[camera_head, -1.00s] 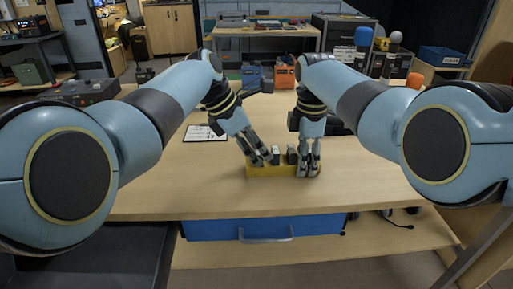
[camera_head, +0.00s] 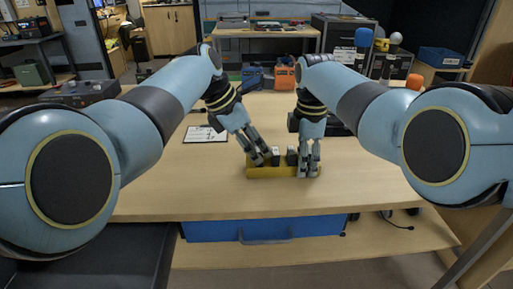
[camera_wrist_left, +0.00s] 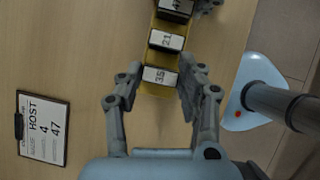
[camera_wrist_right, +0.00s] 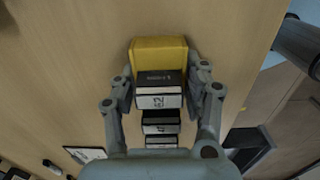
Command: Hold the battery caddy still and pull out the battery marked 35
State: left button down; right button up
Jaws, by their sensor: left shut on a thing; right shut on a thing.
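The yellow battery caddy (camera_head: 283,172) lies on the table in front of me. In the left wrist view the battery marked 35 (camera_wrist_left: 159,75) sits in its end slot, with those marked 21 (camera_wrist_left: 166,40) and 47 (camera_wrist_left: 177,6) beyond in a row. My left gripper (camera_head: 266,160) has its fingers on either side of battery 35, shut on it; in the head view they hide it. My right gripper (camera_head: 309,172) is shut on the caddy's right end. The right wrist view shows that yellow end (camera_wrist_right: 158,48) between its fingers.
A clipboard (camera_head: 205,134) reading HOST 4 47 lies left of the caddy; it also shows in the left wrist view (camera_wrist_left: 43,128). A dark object (camera_head: 338,128) lies behind my right gripper. The table front (camera_head: 200,190) is clear.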

pick_arm(q)
jog(key=shift+r, duration=0.6)
jog(key=shift+r, duration=0.3)
jog(key=shift+r, duration=0.5)
jog(key=shift+d+r, duration=0.2)
jog(key=shift+r, duration=1.35)
pick_arm(e)
jog(key=o, duration=1.2)
jog(key=shift+o, duration=0.2)
